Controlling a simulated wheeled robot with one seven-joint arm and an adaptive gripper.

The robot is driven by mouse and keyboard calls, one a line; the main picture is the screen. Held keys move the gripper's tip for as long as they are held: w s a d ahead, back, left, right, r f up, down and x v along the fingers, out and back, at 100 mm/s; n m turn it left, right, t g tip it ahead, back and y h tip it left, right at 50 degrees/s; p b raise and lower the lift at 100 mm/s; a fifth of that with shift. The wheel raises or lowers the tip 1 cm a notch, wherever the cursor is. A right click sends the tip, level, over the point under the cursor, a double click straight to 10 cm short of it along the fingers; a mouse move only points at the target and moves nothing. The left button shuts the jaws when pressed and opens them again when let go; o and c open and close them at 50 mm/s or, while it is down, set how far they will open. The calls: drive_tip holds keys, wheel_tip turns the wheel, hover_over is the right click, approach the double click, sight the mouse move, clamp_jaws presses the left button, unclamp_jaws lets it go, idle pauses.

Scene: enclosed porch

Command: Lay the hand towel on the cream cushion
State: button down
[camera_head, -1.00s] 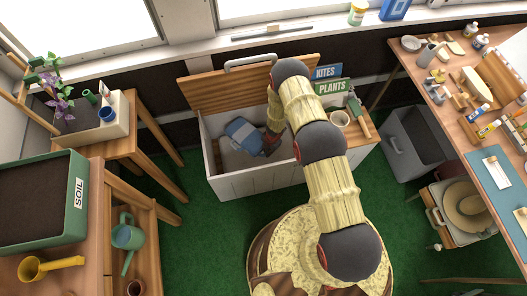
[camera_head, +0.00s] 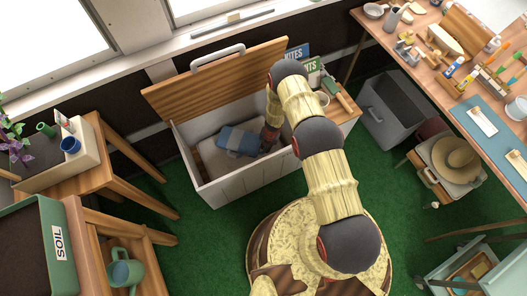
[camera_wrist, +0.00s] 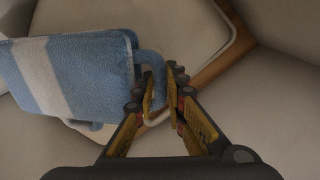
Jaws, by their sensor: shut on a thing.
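The hand towel (camera_head: 238,141), blue with a pale stripe, is inside the open white chest (camera_head: 232,186). My gripper (camera_head: 268,140) reaches into the chest at the towel's right end. In the wrist view my fingers (camera_wrist: 160,92) are closed together at the towel's looped edge, and the folded towel (camera_wrist: 75,75) extends to the left.
The chest's wooden lid (camera_head: 215,78) stands open at the back, and its walls surround my gripper. A grey bin (camera_head: 392,108) stands farther right. Green floor is clear in front.

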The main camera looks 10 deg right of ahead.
wheel_tip(320, 180, down, 5)
drive_tip(key=shift+r+b, duration=0.15)
drive_tip(key=shift+b, duration=0.75)
drive_tip(key=shift+r, duration=0.1)
drive_tip(key=c, duration=1.8)
unclamp_jaws()
